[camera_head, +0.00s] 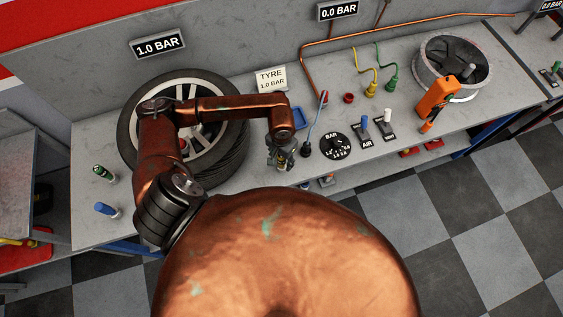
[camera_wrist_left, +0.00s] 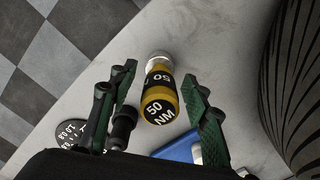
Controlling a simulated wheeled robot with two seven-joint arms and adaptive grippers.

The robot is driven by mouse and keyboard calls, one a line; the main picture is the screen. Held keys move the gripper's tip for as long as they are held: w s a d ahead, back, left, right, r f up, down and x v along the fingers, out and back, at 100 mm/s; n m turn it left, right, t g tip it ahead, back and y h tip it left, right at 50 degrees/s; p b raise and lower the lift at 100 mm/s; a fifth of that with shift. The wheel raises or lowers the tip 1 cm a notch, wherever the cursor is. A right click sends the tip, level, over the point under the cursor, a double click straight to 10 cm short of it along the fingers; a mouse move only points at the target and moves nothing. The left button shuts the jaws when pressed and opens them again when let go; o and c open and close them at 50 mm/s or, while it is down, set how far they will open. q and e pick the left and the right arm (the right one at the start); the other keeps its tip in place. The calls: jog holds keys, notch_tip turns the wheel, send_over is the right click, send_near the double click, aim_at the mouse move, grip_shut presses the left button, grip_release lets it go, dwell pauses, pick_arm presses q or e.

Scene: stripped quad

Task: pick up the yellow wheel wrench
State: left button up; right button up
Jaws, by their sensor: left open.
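The yellow wheel wrench (camera_wrist_left: 159,92) stands on the grey bench in the left wrist view, with a black band marked 50 NM and a pale metal end. My left gripper (camera_wrist_left: 157,78) is open, with its green fingers on either side of the wrench. Gaps show between the fingers and the wrench. In the head view, my left gripper (camera_head: 281,153) is over the front of the bench, beside the tyre, and mostly hides the wrench, of which only a little yellow shows. My right gripper is not in view.
A dark knob (camera_head: 306,149), a black BAR dial (camera_head: 335,146) and a blue tray (camera_head: 299,118) are near the gripper. An orange tool (camera_head: 438,96) and a bare rim (camera_head: 425,70) are further right.

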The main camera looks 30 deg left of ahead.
pick_arm(q)
jog(key=shift+c, duration=0.3)
grip_shut()
jog(key=shift+r, duration=0.1)
dwell(0.4)
